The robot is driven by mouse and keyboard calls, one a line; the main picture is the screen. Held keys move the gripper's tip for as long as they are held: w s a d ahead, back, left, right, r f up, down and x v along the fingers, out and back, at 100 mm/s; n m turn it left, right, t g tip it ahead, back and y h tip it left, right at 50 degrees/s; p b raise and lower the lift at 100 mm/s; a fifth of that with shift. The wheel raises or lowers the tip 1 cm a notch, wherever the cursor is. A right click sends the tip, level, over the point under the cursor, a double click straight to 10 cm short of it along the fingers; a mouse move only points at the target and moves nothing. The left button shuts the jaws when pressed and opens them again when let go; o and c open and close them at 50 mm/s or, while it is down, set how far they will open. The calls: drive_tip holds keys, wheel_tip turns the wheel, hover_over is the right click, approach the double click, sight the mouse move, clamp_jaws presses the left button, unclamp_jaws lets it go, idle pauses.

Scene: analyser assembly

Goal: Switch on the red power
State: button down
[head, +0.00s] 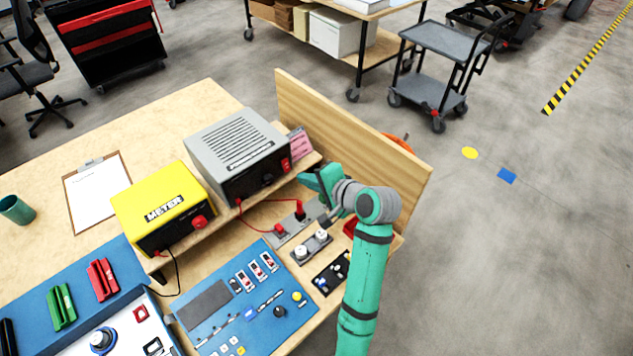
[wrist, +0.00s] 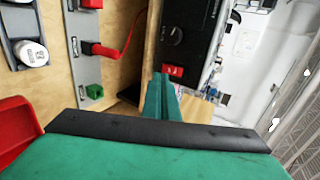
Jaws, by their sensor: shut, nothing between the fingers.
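The grey power unit (head: 236,145) with a black front stands on the raised wooden shelf at the table's back right. Its red power switch (head: 285,164) is at the right end of the black front. In the wrist view the red switch (wrist: 173,71) shows just beyond my fingertips, below a black knob. My gripper (head: 312,180) is shut and empty, in front of the unit's right end; its green fingers (wrist: 160,92) point at the switch. I cannot tell whether the fingertips touch it, or the switch's position.
A yellow meter box (head: 163,208) stands left of the grey unit. A red cable (head: 268,201) runs from the unit to a grey socket plate (head: 297,222). A wooden side panel (head: 350,130) rises behind my arm. A blue control panel (head: 245,305) lies in front.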

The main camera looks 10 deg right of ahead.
sight(288, 170)
drive_tip(key=shift+w+r+x, duration=0.1)
drive_tip(key=shift+r+x, duration=0.05)
drive_tip(key=shift+x, duration=0.75)
drive_tip(key=shift+w+r+x, duration=0.1)
drive_tip(key=shift+r+x, duration=0.1)
drive_tip(key=shift+x, duration=0.7)
drive_tip(key=shift+w+r+x, duration=0.1)
drive_tip(key=shift+r+x, duration=0.05)
drive_tip(key=shift+x, duration=0.75)
drive_tip(key=shift+a, duration=0.15)
